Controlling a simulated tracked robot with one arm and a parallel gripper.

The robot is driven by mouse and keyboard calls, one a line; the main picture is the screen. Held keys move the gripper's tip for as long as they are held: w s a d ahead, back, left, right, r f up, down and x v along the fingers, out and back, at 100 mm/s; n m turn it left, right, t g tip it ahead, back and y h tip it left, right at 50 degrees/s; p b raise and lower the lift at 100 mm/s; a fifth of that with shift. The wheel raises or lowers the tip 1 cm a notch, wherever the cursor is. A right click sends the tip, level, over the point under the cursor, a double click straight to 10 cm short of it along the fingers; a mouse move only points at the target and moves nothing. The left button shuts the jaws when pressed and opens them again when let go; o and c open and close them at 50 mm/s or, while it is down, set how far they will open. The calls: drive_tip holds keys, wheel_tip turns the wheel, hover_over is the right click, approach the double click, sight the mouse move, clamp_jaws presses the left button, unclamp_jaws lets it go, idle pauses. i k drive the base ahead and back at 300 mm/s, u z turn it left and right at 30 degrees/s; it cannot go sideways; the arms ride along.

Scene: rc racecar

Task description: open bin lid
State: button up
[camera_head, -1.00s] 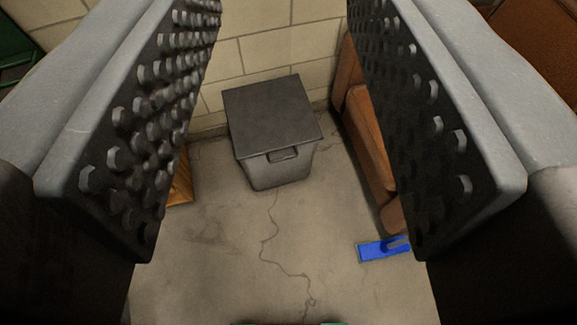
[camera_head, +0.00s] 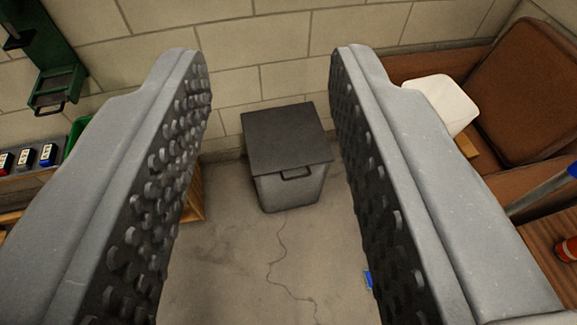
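The bin (camera_head: 288,190) is a grey box standing on the concrete floor against the block wall. Its dark flat lid (camera_head: 286,137) is closed, with a small handle (camera_head: 296,173) at the front edge. My gripper (camera_head: 268,55) is open and empty. Its two studded fingers frame the bin left and right in the picture, with the bin farther off between them. I see no contact with the bin or its lid.
A brown couch (camera_head: 522,90) with a white object (camera_head: 442,103) stands at right. A wooden piece (camera_head: 195,195) is left of the bin. A green holder (camera_head: 50,60) hangs upper left above small coloured boxes (camera_head: 27,158). A blue item (camera_head: 368,279) lies on the floor. Cracked floor before the bin is clear.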

sight(281, 139)
drive_tip(key=u, duration=0.1)
drive_tip(key=i, duration=1)
drive_tip(key=z, duration=0.3)
